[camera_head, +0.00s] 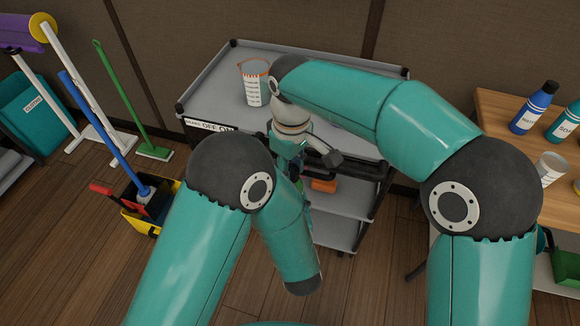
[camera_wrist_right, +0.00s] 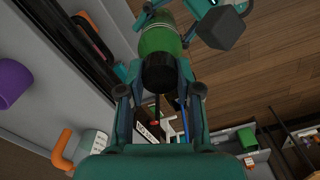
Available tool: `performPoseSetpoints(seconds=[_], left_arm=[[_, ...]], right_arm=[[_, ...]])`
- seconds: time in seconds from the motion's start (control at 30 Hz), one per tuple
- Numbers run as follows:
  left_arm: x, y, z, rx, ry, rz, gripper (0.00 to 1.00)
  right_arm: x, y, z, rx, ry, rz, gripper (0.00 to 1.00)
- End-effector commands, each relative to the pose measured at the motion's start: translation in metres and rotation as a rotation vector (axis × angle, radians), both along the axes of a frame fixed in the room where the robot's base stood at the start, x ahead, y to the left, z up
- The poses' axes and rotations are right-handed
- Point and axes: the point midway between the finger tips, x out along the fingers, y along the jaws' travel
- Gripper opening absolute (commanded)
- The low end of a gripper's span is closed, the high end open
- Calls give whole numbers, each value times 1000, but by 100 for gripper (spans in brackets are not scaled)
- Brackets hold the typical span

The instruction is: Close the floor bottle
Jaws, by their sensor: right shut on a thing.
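In the right wrist view a green bottle (camera_wrist_right: 160,38) shows with a black cap (camera_wrist_right: 159,73) at its near end, in line with it. I cannot tell whether the cap is seated or only held against the neck. My right gripper (camera_wrist_right: 159,85) has its fingers on both sides of the cap and is shut on it. In the head view my right gripper (camera_head: 290,150) is below the wrist, at the front edge of the cart, mostly hidden. Part of my left gripper (camera_wrist_right: 205,12) shows beside the bottle in the wrist view; its fingers are too hidden to read.
A grey cart (camera_head: 205,85) holds a measuring jug (camera_head: 254,85). A wooden table (camera_head: 497,112) at the right bears a blue bottle (camera_head: 533,108), a teal bottle (camera_head: 565,122) and a cup (camera_head: 549,168). A mop bucket (camera_head: 145,205) and a green broom (camera_head: 122,92) stand left.

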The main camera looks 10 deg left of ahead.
Motion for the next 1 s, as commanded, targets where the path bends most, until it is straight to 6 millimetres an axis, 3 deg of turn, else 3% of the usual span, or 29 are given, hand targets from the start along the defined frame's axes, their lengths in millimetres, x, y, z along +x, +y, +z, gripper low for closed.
performPoseSetpoints(seconds=[0.2,0.23,0.4,0.77,1.0], left_arm=[[0,0,0,-1,0,1,0],[0,0,0,-1,0,1,0],[0,0,0,1,-1,1,0],[0,0,0,0,-1,0,0],[0,0,0,0,-1,0,0]], right_arm=[[1,-1,0,0,-4,-10,0],[1,-1,0,0,-4,-10,37],[1,0,0,0,-2,-10,63],[1,0,3,0,-2,-9,63],[1,0,33,2,-5,-10,63]])
